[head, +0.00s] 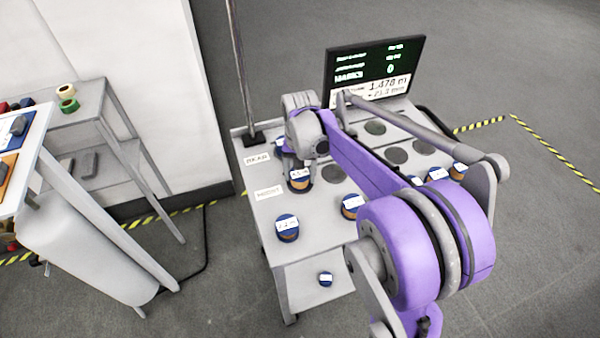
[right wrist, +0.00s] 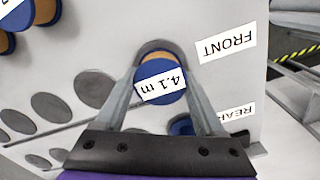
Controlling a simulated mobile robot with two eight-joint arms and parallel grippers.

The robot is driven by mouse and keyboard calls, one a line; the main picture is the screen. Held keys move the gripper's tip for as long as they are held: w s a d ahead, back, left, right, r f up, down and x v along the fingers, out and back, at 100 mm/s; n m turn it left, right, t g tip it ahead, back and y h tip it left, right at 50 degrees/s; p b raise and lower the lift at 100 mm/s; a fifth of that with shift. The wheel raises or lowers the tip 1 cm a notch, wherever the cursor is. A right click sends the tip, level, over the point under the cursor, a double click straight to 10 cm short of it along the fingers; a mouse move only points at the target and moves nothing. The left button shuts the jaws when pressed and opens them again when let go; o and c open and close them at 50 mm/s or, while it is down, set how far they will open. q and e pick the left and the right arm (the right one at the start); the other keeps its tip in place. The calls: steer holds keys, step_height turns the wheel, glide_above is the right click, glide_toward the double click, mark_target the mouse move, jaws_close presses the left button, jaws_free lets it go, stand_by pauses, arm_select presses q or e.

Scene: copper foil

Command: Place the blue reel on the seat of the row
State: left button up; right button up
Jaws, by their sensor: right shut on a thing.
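A blue reel with an orange-brown band and a white label (head: 300,181) is at the left end of the front row on the grey table (head: 262,222). In the right wrist view the reel (right wrist: 160,88) reads "4.1 m" and sits between the two fingers. My right gripper (head: 302,165) is shut on this reel from above. I cannot tell whether the reel rests on the table or hangs just above it. Dark round seats (head: 336,174) run to its right, and also show in the right wrist view (right wrist: 92,87). My left gripper is not in view.
Another blue reel (right wrist: 182,127) lies by the REAR label (right wrist: 235,114), partly hidden by my gripper. The FRONT label (right wrist: 227,45) is beside the held reel. More reels (head: 287,228) stand nearer. A screen (head: 375,70) stands at the back; my arm hides part of the table.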

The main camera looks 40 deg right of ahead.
mark_target(300, 172)
steer(key=o, duration=1.4)
steer(key=shift+f, duration=0.1)
steer(key=shift+c, duration=0.2)
step_height(300, 172, up, 12)
steer(key=p, duration=0.1)
steer(key=shift+r, duration=0.2)
